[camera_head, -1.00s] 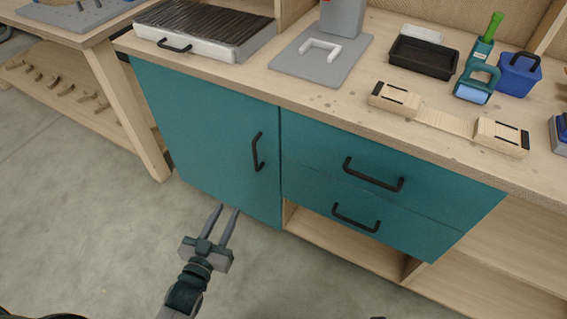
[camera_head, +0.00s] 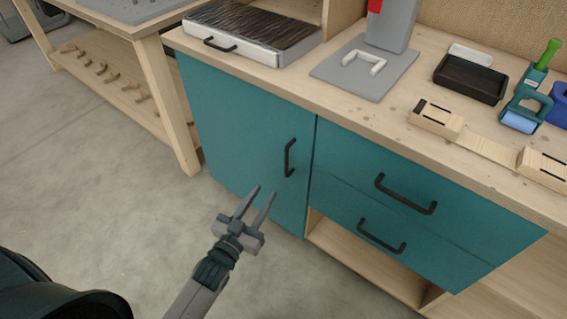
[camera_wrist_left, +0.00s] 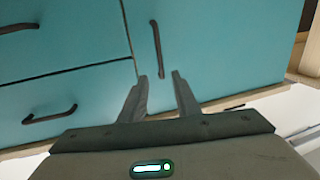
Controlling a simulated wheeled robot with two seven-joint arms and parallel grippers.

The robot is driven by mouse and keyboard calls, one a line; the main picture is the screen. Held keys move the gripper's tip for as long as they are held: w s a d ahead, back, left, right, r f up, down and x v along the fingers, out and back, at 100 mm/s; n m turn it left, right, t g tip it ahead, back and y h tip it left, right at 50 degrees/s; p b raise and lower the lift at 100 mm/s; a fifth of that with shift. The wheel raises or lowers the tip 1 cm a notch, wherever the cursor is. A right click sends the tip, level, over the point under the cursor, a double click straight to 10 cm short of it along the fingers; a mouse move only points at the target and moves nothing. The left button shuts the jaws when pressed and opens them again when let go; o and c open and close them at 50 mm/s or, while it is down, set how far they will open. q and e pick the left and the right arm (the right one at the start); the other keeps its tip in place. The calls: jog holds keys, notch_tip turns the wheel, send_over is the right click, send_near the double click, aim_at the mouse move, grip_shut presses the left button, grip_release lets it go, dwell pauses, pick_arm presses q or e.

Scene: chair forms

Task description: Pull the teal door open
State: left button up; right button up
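The teal door (camera_head: 235,130) is shut in the cabinet under the workbench, left of two teal drawers. Its black upright bar handle (camera_head: 289,157) is near the door's right edge. My left gripper (camera_head: 259,196) is open and empty, in front of the door, below and left of the handle in the head view. In the left wrist view the door (camera_wrist_left: 215,45) fills the upper right, and the handle (camera_wrist_left: 156,47) stands just beyond the two spread fingers (camera_wrist_left: 160,82), apart from them. My right gripper is not in view.
Two drawers with black handles (camera_head: 405,194) sit right of the door, above an open shelf (camera_head: 365,262). The benchtop (camera_head: 300,92) holds a grey stand, a black tray (camera_head: 470,78) and wooden blocks. Clear floor (camera_head: 120,200) lies in front at the left.

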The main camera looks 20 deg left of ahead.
pick_arm(q)
jog(key=w+d, duration=0.2)
jog(key=w, duration=1.1)
jog(key=shift+w, duration=0.25)
jog(key=shift+c, duration=0.2)
grip_shut()
